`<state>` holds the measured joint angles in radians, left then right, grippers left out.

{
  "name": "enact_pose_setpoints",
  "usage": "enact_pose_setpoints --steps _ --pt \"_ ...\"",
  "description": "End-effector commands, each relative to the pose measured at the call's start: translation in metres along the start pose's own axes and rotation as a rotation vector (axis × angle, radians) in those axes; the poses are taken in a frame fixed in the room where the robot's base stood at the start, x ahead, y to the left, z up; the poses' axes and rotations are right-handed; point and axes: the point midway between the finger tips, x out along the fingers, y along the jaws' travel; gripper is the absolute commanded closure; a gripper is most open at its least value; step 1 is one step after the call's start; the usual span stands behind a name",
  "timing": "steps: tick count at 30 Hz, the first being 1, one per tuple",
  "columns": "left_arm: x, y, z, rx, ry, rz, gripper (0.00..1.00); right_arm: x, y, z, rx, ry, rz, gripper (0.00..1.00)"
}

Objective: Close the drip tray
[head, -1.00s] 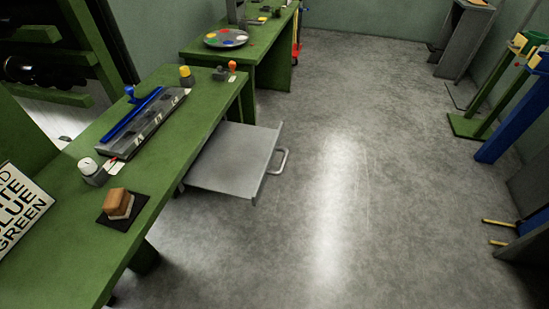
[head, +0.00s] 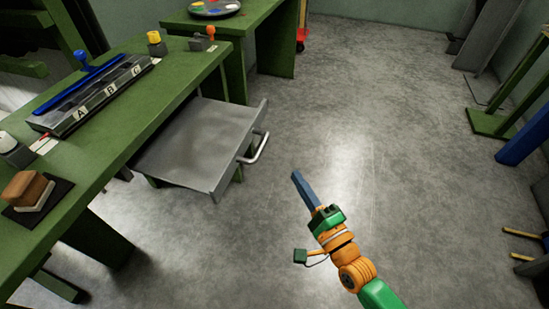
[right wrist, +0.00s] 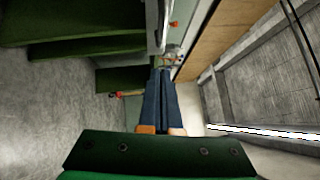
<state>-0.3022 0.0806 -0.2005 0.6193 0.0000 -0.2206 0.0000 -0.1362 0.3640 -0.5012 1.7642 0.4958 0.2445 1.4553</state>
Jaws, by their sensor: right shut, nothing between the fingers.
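The drip tray (head: 197,142) is a grey metal drawer pulled out from under the green bench, in the head view left of centre. Its metal bar handle (head: 257,149) is on its right-hand front edge. My right gripper (head: 298,176) is shut and empty, with blue fingers, over the floor to the right of the handle and apart from it. In the right wrist view the shut fingers (right wrist: 160,98) point away from the camera, and I cannot surely make out the tray there. My left gripper is not in view.
The green bench (head: 165,95) carries a grey block lettered A, B, C (head: 92,97), a blue bar, a yellow-capped item (head: 156,43), and a brown-topped block (head: 27,189) on a dark mat. Green and blue stands are at the right. The floor (head: 370,130) between is clear.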

Motion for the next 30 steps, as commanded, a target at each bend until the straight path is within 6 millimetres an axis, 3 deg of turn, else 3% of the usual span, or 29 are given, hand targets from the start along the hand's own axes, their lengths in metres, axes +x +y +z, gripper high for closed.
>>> enact_pose_setpoints --steps 6,12,30 --pt "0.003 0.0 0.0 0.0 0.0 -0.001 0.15 0.048 0.0 0.0 -0.001 0.0 -0.002 1.0" --pt "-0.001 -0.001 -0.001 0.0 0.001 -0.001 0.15 0.073 0.0 0.02 0.0 0.001 0.001 1.0" --pt "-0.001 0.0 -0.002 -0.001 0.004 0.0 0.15 0.082 0.002 0.029 -0.003 0.001 0.003 1.0"
